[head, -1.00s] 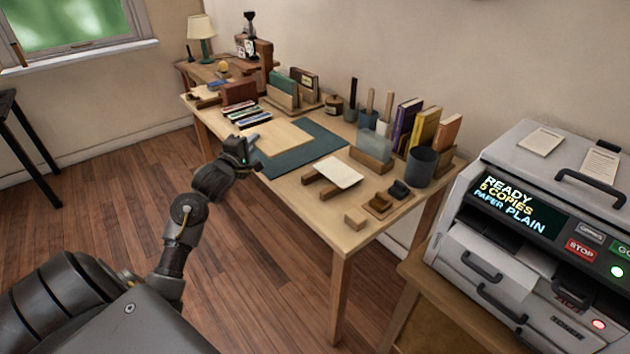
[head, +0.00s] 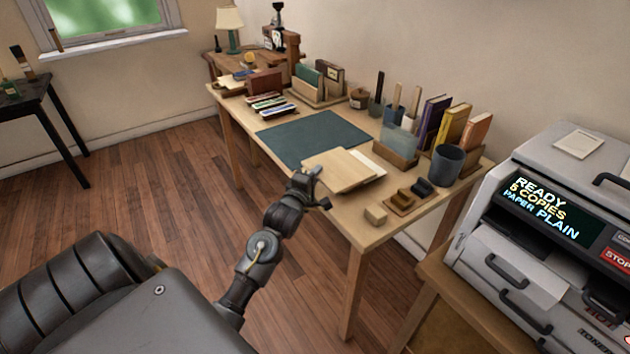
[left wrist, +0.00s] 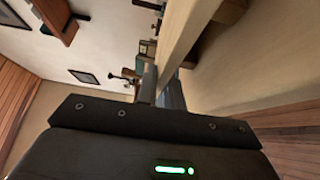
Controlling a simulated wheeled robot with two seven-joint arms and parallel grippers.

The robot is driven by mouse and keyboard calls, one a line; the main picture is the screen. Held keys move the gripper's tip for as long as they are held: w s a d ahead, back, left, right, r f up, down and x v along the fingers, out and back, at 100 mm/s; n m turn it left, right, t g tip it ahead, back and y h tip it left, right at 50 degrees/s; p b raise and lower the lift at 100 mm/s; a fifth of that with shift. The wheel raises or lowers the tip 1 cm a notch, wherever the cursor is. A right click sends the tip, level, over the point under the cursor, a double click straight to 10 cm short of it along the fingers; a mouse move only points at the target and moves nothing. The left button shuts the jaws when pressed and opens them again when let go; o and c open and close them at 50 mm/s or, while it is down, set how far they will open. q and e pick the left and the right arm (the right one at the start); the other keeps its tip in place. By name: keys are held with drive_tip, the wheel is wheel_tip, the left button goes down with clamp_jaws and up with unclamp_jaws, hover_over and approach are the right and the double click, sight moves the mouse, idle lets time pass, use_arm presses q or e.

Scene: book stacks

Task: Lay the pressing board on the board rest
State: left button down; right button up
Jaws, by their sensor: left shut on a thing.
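The pressing board (head: 342,168) is a flat pale wooden panel. My left gripper (head: 311,184) is shut on its near left edge and holds it over the front part of the table. In the left wrist view the board (left wrist: 184,38) shows edge-on between the fingers (left wrist: 160,88). The board rest is mostly hidden under the board. A white sheet (head: 373,162), which lies on the rest, shows past the board's right side. I cannot tell whether the board touches the sheet or the rest. My right gripper is not in view.
The dark green mat (head: 312,138) is bare. A printer (head: 545,235) stands at right.

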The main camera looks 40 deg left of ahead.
use_arm(q)
drive_tip(key=shift+a+f, duration=0.1)
drive_tip(key=shift+f, duration=0.85)
drive_tip(key=c, duration=1.5)
unclamp_jaws()
drive_tip(key=shift+f, duration=0.1)
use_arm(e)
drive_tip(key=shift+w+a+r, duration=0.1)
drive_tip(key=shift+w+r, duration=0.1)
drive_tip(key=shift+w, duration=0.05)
use_arm(q)
drive_tip(key=shift+s, duration=0.25)
drive_tip(key=v, duration=1.1)
drive_tip(key=shift+s, duration=0.25)
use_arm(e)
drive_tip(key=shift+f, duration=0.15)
